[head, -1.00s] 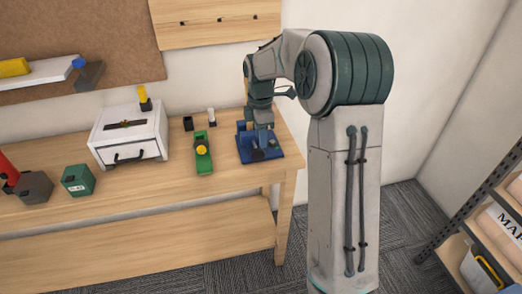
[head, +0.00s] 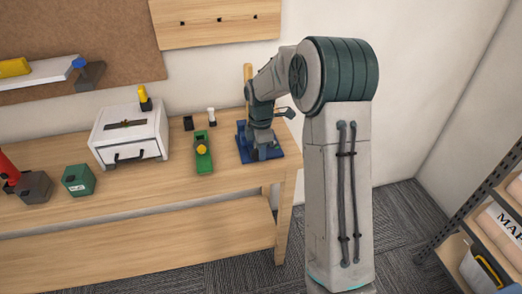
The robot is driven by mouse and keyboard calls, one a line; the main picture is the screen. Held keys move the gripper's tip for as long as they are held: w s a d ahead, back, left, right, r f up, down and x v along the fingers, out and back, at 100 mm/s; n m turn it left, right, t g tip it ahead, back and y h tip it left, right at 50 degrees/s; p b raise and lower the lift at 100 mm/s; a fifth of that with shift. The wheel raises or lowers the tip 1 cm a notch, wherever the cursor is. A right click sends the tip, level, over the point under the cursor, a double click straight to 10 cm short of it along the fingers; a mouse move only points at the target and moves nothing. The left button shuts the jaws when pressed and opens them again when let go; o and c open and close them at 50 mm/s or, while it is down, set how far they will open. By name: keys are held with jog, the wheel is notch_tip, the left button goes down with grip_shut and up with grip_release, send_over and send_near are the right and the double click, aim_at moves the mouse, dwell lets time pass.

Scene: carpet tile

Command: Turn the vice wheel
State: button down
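My gripper (head: 262,152) is low over the vice, pointing down. My wrist hides most of the vice's upper part, and I cannot make out the wheel. The fingers are too small and dark to show whether they are open, shut or touching the wheel.
A green block with a yellow knob (head: 201,150) stands left of the vice. Behind it are a small black block (head: 188,123) and a white-topped item (head: 211,116). A white drawer box (head: 130,135) stands further left. A wooden handle (head: 248,75) rises behind my arm.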

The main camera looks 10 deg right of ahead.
jog(key=shift+a+h, duration=0.1)
jog(key=shift+h, duration=0.3)
jog(key=h, duration=0.2)
jog(key=shift+a+r+h+b, duration=0.1)
jog(key=shift+a+h+b, duration=0.2)
jog(key=shift+b, duration=0.05)
jog(key=h, duration=0.4)
jog(key=shift+a+h, duration=0.3)
jog(key=h, duration=0.3)
jog(key=shift+a+h, duration=0.25)
jog(key=shift+h, duration=0.05)
jog(key=shift+a+f+h, duration=0.1)
jog(key=shift+h, duration=0.9)
jog(key=shift+a+f+h, duration=0.1)
jog(key=shift+h, duration=0.9)
jog(key=c, duration=1.3)
grip_release()
jog(key=shift+c, duration=0.2)
